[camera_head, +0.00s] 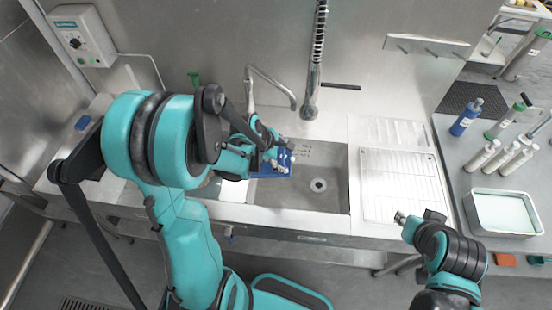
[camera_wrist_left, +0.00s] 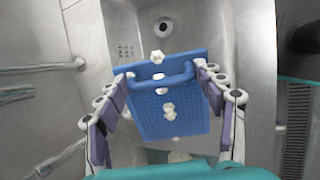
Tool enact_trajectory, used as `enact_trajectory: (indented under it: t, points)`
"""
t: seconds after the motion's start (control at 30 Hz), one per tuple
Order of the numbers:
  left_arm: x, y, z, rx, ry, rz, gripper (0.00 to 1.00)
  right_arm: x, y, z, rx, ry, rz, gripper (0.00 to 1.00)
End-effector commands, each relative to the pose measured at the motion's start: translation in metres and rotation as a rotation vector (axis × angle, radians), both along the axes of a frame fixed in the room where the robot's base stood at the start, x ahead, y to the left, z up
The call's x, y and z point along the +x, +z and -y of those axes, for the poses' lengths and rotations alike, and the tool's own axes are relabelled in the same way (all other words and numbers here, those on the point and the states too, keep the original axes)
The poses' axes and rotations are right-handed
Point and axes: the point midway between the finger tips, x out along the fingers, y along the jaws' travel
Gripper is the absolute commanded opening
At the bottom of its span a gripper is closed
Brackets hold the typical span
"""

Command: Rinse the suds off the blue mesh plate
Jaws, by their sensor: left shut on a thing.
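The blue mesh plate (camera_wrist_left: 150,115) is between the fingers of my left gripper (camera_wrist_left: 165,88), which is shut on it. White suds blobs (camera_wrist_left: 168,109) sit in several spots on the plate's face and bar-like handle. In the head view the plate (camera_head: 268,171) is tilted over the left part of the sink (camera_head: 330,204), partly hidden by my left gripper (camera_head: 268,155). A thin curved tap (camera_head: 272,76) and a hanging spray head (camera_head: 310,107) are behind the sink. My right gripper (camera_head: 402,219) is right of the sink, by the counter's front edge; its jaw opening is unclear.
The sink's drain (camera_wrist_left: 165,26) is uncovered. A ribbed drainboard (camera_head: 400,185) to the right is clear. The side table holds a blue bottle (camera_head: 466,117), several white bottles (camera_head: 500,158) and a tray of pale liquid (camera_head: 503,230). A control box (camera_head: 80,35) hangs on the left wall.

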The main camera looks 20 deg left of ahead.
Motion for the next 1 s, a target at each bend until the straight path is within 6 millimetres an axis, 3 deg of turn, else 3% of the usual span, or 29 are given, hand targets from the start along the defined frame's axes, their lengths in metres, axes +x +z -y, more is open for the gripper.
enact_trajectory:
  t: [0.6, 1.0]
  points:
    - [0.053, -0.014, 0.036, 0.001, -0.003, 0.001, 0.35, 0.000, -0.011, 0.000, 0.000, 0.000, 0.000, 0.29]
    - [0.068, -0.016, 0.046, 0.000, -0.001, 0.001, 0.35, 0.000, -0.016, 0.000, 0.000, 0.000, 0.000, 0.29]
